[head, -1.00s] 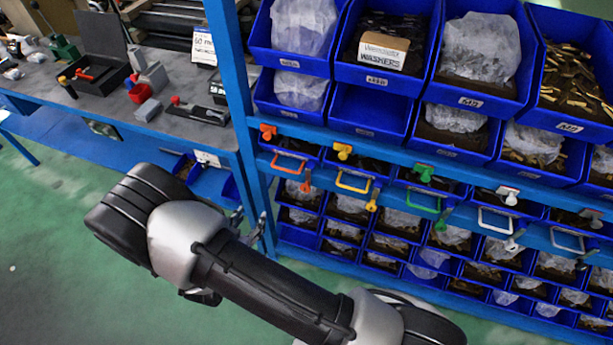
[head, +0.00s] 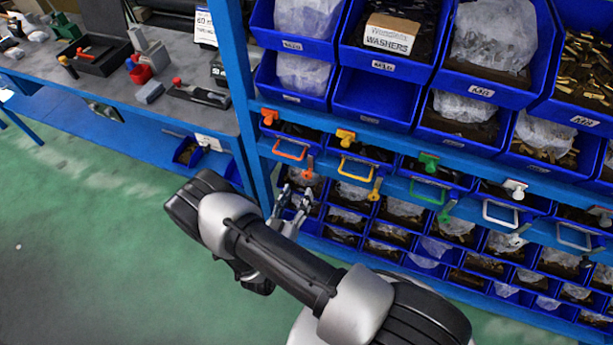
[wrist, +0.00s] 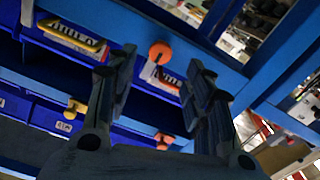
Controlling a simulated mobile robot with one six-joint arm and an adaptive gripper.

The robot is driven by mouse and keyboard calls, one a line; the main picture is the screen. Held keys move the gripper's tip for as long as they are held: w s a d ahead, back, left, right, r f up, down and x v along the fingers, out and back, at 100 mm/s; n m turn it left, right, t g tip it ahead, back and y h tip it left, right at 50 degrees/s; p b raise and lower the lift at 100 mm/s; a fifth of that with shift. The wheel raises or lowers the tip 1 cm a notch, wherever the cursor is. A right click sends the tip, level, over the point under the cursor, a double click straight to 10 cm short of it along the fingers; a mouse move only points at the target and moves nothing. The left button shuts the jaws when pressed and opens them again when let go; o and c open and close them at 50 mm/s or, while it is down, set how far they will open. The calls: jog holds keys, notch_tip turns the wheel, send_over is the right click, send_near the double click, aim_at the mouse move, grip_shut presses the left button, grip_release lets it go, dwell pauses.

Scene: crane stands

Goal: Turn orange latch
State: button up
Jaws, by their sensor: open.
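An orange latch (head: 269,116) sits on the upper blue rail at the left end of the rack. An orange handle (head: 290,151) hangs below it, with another small orange piece (head: 308,167) to its lower right. My gripper (head: 293,198) is open and empty, just below these orange parts in the head view. In the wrist view, a round orange knob (wrist: 160,52) shows between and beyond the open fingers (wrist: 158,85). A second orange piece (wrist: 163,139) shows lower between them. I cannot tell which orange part each is. No contact is visible.
Yellow (head: 345,137), green (head: 428,162) and white (head: 514,189) latches line the rail to the right. A blue post (head: 245,100) stands left of the orange latch. A workbench (head: 120,95) is at left; green floor (head: 90,230) is clear.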

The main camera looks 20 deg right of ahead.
aim_at(306, 177)
jog(key=b+x, duration=0.1)
jog(key=x, duration=0.7)
jog(key=shift+w, duration=0.1)
jog(key=c, duration=1.1)
